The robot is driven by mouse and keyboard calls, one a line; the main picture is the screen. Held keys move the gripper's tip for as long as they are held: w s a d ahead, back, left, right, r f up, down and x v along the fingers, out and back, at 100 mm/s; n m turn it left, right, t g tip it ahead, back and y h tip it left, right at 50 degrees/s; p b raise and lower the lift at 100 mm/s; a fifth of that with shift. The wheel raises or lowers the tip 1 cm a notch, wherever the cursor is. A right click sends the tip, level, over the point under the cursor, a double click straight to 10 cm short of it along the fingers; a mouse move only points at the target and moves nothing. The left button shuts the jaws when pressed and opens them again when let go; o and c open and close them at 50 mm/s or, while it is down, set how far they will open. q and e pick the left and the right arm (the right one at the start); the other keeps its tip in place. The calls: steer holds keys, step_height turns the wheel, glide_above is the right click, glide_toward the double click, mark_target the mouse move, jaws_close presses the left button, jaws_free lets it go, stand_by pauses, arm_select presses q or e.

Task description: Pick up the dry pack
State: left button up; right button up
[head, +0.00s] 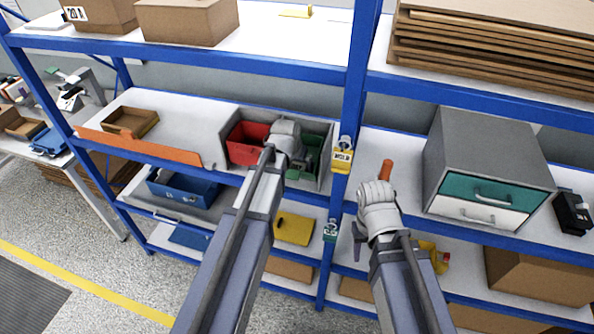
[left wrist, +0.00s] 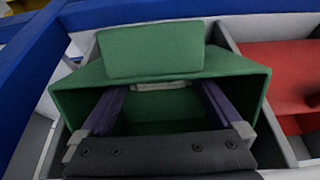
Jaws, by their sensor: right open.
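My left gripper (head: 290,156) reaches down into the green bin (head: 312,163) on the middle shelf. In the left wrist view its two dark fingers (left wrist: 160,102) are spread wide inside the green bin (left wrist: 256,84). A pale, narrow strip (left wrist: 165,86) shows beyond the fingertips, under a green panel (left wrist: 152,52); I cannot tell whether it is the dry pack. Nothing is visibly clamped between the fingers. My right gripper (head: 375,235) is open in front of the shelf, right of the blue post, with its fingers partly hidden by its own arm.
A red bin (head: 246,143) stands beside the green one in a grey tray. A blue post (head: 356,90) with a yellow padlock-like tag (head: 342,158) is close on the right. An orange cylinder (head: 386,169) and a grey drawer cabinet (head: 487,145) are on the right shelf.

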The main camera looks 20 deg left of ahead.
arm_select(q)
steer(key=c, duration=1)
steer(key=shift+r, duration=0.15)
steer(key=shift+c, duration=0.2)
